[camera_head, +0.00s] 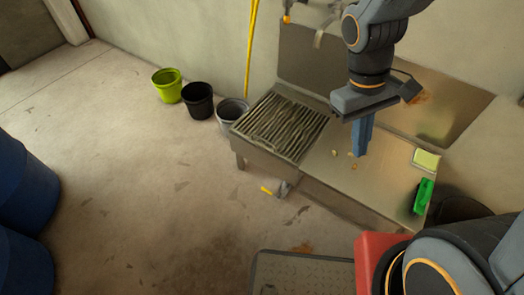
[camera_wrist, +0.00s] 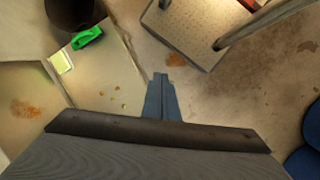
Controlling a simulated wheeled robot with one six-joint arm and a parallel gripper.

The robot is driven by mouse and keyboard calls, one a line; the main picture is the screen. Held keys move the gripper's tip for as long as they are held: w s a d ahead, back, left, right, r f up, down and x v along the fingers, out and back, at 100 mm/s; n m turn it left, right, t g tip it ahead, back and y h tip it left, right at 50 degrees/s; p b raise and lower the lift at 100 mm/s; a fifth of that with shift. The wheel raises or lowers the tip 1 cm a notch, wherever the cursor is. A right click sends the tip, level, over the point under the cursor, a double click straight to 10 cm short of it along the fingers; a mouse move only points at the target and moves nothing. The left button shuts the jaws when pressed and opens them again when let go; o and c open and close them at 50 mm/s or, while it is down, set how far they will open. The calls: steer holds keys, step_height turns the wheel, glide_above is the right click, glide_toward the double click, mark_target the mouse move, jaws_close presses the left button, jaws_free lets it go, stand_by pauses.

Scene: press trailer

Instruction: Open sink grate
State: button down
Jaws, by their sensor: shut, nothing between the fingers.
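The sink grate (camera_head: 281,125) is a slatted metal rack lying flat over the left part of the steel sink unit. It is down, with its slats running front to back. My gripper (camera_head: 360,152) is shut and empty, fingers pointing down, over the bare steel counter (camera_head: 340,180) to the right of the grate and apart from it. In the wrist view my closed blue fingers (camera_wrist: 160,77) point past the counter's front edge towards the floor. The grate is not seen in the wrist view.
A green brush (camera_head: 423,196) and yellow sponge (camera_head: 426,160) lie on the counter's right side. Lime (camera_head: 167,85), black (camera_head: 198,100) and grey (camera_head: 232,114) buckets stand left of the sink. Blue barrels (camera_head: 25,200) stand far left. Floor in front of the grate is mostly clear.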

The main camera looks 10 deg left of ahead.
steer(key=w+a+f+n+t+h+b, duration=0.1)
steer(key=w+a+f+n+h+b, duration=0.2)
steer(key=f+b, duration=0.4)
steer(key=w+a+f+n+t+h+b, duration=0.2)
steer(key=w+a+f+n+b, duration=0.2)
steer(key=f+n, duration=0.3)
steer(key=w+a+f+n+t+h+b, duration=0.1)
steer(key=w+a+f+n+h+b, duration=0.2)
steer(key=f+b, duration=0.45)
steer(key=w+a+f+n+t+y+b, duration=0.25)
steer(key=a+f+n+t+b, duration=0.35)
steer(key=a+f, duration=0.4)
steer(key=w+a+f+n+t+y+b, duration=0.1)
steer(key=w+a+f+n+t+b, duration=0.3)
steer(key=a+f+n+b, duration=0.45)
steer(key=m+b, duration=0.2)
steer(key=b, duration=0.1)
glide_toward(267, 146)
steer(key=f, duration=0.1)
steer(key=w+f, duration=0.1)
steer(key=d+f, duration=0.1)
steer(key=shift+w+f, duration=0.1)
steer(key=shift+w, duration=0.05)
steer(key=shift+w+d+r+b, duration=0.3)
steer(key=shift+w+r+b, duration=0.15)
steer(key=shift+w+r, duration=0.3)
steer(key=shift+w+d+r+b, duration=0.4)
steer(key=shift+w+r, duration=0.2)
steer(key=shift+r, duration=0.35)
steer(key=shift+a, duration=0.1)
